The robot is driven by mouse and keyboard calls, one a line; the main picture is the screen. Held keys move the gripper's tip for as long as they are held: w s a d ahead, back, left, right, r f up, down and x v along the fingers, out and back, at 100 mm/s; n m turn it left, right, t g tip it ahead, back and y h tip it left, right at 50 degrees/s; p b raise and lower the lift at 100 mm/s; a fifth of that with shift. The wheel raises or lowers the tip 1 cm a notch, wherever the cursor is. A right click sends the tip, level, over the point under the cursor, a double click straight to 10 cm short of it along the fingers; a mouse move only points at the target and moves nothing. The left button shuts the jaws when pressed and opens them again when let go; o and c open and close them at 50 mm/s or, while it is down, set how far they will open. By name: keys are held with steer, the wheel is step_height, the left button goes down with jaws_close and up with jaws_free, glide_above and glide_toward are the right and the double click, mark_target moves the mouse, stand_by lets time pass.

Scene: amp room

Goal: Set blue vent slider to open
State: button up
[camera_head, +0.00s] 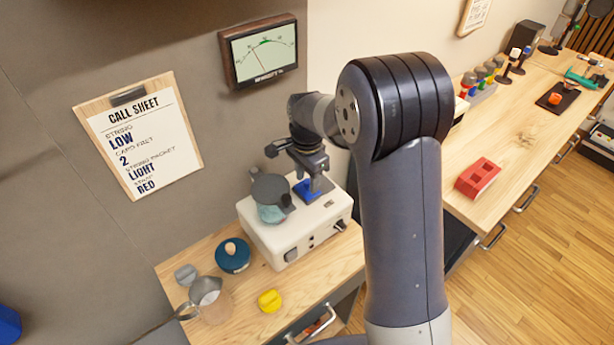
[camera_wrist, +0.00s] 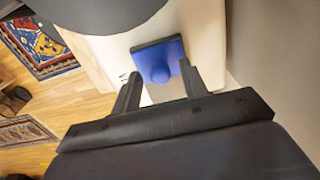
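The blue vent slider (camera_head: 312,193) sits on top of a cream box-shaped device (camera_head: 292,240), near its back right. My gripper (camera_head: 310,178) points down over the slider in the head view. In the wrist view the gripper (camera_wrist: 158,82) is open, with one finger on each side of the knob and gaps visible. I cannot tell how far the tips are above the plate, or which setting the slider is at.
A dark round-lidded pot (camera_head: 271,195) stands on the device, close left of my gripper. A blue lidded pot (camera_head: 233,255), a metal pitcher (camera_head: 205,290) and a yellow object (camera_head: 269,301) are on the wooden counter. A wall rises behind, with a call sheet (camera_head: 140,135) and a meter (camera_head: 260,55).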

jaws_close()
steer(key=shift+d, duration=0.1)
stand_by(0.3)
steer(key=w+d, duration=0.1)
steer(key=d, duration=0.1)
steer(key=w+d, duration=0.2)
steer(key=shift+d, duration=0.15)
steer(key=shift+o, duration=0.3)
jaws_free()
steer(key=shift+r, duration=0.1)
step_height(320, 180, up, 11)
steer(key=b, duration=0.1)
steer(key=shift+f, duration=0.2)
